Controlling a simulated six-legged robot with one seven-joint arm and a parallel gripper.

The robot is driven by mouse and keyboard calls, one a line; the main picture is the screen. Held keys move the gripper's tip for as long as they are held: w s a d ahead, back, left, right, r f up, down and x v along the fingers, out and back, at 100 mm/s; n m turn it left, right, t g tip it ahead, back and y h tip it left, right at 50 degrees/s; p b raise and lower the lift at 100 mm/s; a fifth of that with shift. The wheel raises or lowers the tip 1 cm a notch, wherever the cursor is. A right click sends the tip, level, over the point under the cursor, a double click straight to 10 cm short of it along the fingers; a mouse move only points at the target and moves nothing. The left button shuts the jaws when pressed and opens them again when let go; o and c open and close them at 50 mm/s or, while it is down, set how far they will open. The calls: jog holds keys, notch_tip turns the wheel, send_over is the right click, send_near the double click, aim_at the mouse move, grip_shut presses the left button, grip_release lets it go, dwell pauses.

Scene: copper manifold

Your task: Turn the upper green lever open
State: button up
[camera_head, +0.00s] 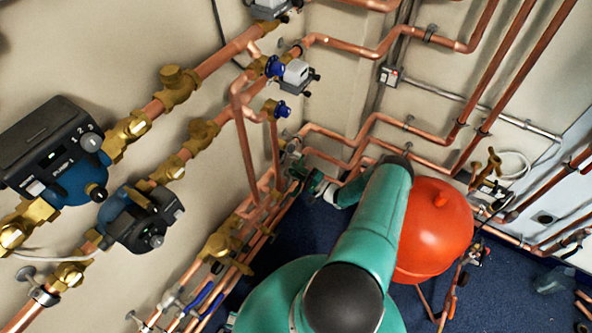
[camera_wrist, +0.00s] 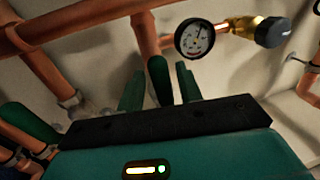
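In the wrist view, a dark green lever (camera_wrist: 158,78) stands upright in front of a copper pipe; I take it as the upper green lever. My gripper (camera_wrist: 160,72) has its two teal fingers apart, one on each side of this lever. A gap shows on both sides, wider on the left, though the palm hides the lever's lower end. A second green lever (camera_wrist: 25,128) lies tilted at the left edge. In the head view, my gripper (camera_head: 299,170) is small beside the wall pipes, and the levers there are too small to tell apart.
A round gauge (camera_wrist: 194,38) and a brass valve with a dark cap (camera_wrist: 262,30) are close to the right finger. A copper pipe (camera_wrist: 90,14) crosses above. In the head view, a red tank (camera_head: 435,230) stands beside my arm. Blue-handled valves (camera_head: 283,110) are above my gripper.

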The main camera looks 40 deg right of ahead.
jog(key=v, duration=1.3)
jog(key=shift+s, duration=0.4)
